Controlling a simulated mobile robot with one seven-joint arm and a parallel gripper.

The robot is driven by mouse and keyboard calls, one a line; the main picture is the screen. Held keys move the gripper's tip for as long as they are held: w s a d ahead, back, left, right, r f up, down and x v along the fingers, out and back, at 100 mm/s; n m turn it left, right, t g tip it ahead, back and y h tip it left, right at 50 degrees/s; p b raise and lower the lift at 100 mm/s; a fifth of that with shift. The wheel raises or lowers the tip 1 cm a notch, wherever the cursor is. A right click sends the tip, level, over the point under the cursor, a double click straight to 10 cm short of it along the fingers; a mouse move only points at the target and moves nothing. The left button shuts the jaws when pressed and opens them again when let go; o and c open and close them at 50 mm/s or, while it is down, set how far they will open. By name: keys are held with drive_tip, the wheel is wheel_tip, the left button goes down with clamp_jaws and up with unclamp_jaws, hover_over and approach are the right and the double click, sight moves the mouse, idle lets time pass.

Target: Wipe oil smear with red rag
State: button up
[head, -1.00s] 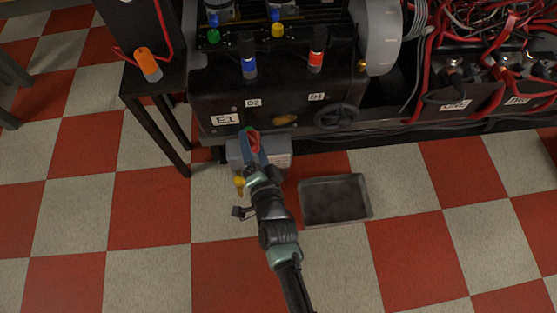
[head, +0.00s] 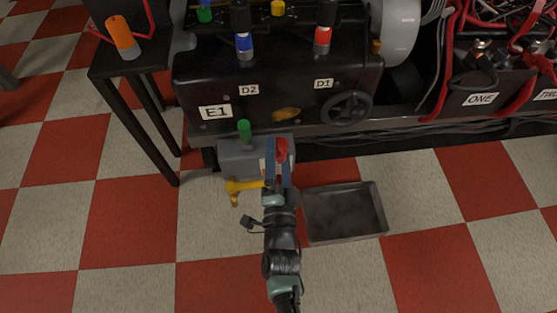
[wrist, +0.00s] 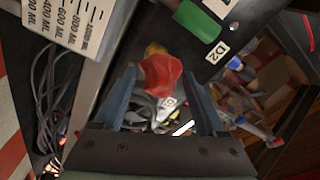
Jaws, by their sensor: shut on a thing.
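The oil smear (head: 286,114) is a brownish-yellow patch on the dark front of the machine, between the D2 and D1 labels and left of the handwheel. My gripper (head: 279,152) is shut on the red rag (head: 282,149), below the smear in the head view. A visible gap separates rag and smear in the picture; the depth between them is hard to judge. In the wrist view the crumpled rag (wrist: 162,76) shows between the two blue fingers. A yellow-brown patch shows just above it there; I cannot tell whether it is the smear.
A grey tray (head: 345,213) lies on the floor to the right. A black stand (head: 130,63) is left.

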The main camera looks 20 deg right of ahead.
sight(275, 115)
drive_tip(key=shift+a+b+x, duration=0.15)
drive_tip(key=shift+b+x, duration=0.15)
drive_tip(key=shift+x, duration=1.1)
drive_tip(key=shift+a+b+x, duration=0.15)
drive_tip(key=shift+b+x, duration=0.15)
drive_tip(key=shift+x, duration=1.1)
drive_tip(key=shift+b+x, duration=0.35)
drive_tip(key=shift+x, duration=0.8)
drive_tip(key=shift+a+f, duration=0.1)
drive_tip(key=shift+f, duration=0.1)
